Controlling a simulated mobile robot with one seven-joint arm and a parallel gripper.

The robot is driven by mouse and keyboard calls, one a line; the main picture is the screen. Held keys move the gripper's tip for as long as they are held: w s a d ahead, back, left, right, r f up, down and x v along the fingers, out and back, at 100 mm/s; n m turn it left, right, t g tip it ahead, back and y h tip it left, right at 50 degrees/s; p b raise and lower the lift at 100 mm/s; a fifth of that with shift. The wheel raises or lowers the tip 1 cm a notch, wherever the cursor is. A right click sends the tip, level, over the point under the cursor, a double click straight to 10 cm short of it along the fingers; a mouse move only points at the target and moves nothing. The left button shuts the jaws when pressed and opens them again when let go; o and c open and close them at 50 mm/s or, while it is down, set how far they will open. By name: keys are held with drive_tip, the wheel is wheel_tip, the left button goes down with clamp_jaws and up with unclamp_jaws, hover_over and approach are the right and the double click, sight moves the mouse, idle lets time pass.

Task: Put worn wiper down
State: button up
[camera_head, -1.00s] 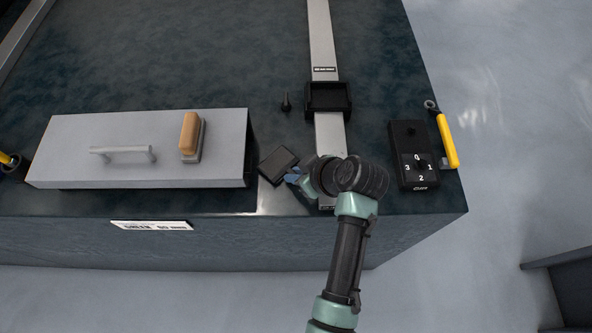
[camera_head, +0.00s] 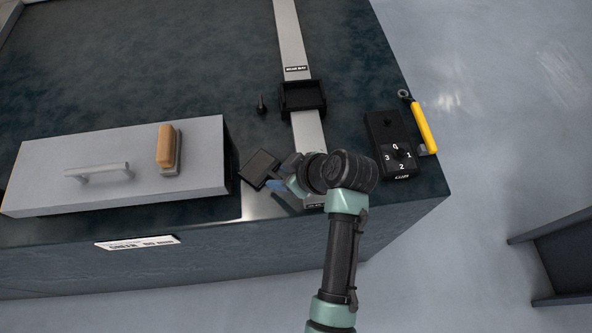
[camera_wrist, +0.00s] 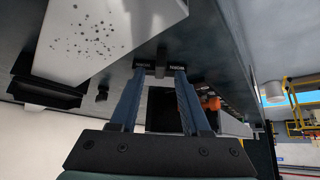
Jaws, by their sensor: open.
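A dark, flat, squarish block (camera_head: 260,168) lies on the dark bench top right of the grey box; I cannot tell for sure whether it is the worn wiper. My gripper (camera_head: 277,181) is low over the bench beside this block, with one blue finger showing; the rest is hidden by my wrist. In the wrist view my two blue fingers (camera_wrist: 160,80) stand apart. A dark shape (camera_wrist: 161,110) shows between them; whether it touches either finger is unclear.
The grey box (camera_head: 60,155) with a handle carries a wooden-backed brush (camera_head: 166,148). A metal rail (camera_head: 290,45) bears a black carriage (camera_head: 303,98), with a small black peg (camera_head: 262,105) beside it. A numbered dial box (camera_head: 390,142) and yellow-handled tool (camera_head: 424,127) are right.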

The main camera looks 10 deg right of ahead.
drive_tip(key=v, duration=1)
drive_tip(key=w+r+m+t+h, duration=0.1)
drive_tip(key=w+r+t, duration=0.3)
drive_tip(key=r, duration=0.6)
drive_tip(key=w+a+r+m+t+h, duration=0.15)
drive_tip(key=w+r+t, duration=0.25)
drive_tip(key=r, duration=0.5)
drive_tip(key=w+r+m+t+h, duration=0.2)
drive_tip(key=w+r+t, duration=0.15)
drive_tip(key=r, duration=0.65)
drive_tip(key=s+a+r+m+t, duration=0.1)
drive_tip(key=s+r+t, duration=0.2)
drive_tip(key=r, duration=0.5)
drive_tip(key=s+a+r+m+t, duration=0.1)
drive_tip(key=s+r+t, duration=0.3)
drive_tip(key=r, duration=0.5)
drive_tip(key=s+a+r+m+t, duration=0.2)
drive_tip(key=s+r, duration=0.4)
drive_tip(key=r, duration=0.3)
drive_tip(key=shift+r+t+h+b, duration=0.2)
drive_tip(key=shift+t+h+b, duration=0.15)
drive_tip(key=shift+t, duration=0.5)
drive_tip(key=shift+m, duration=0.25)
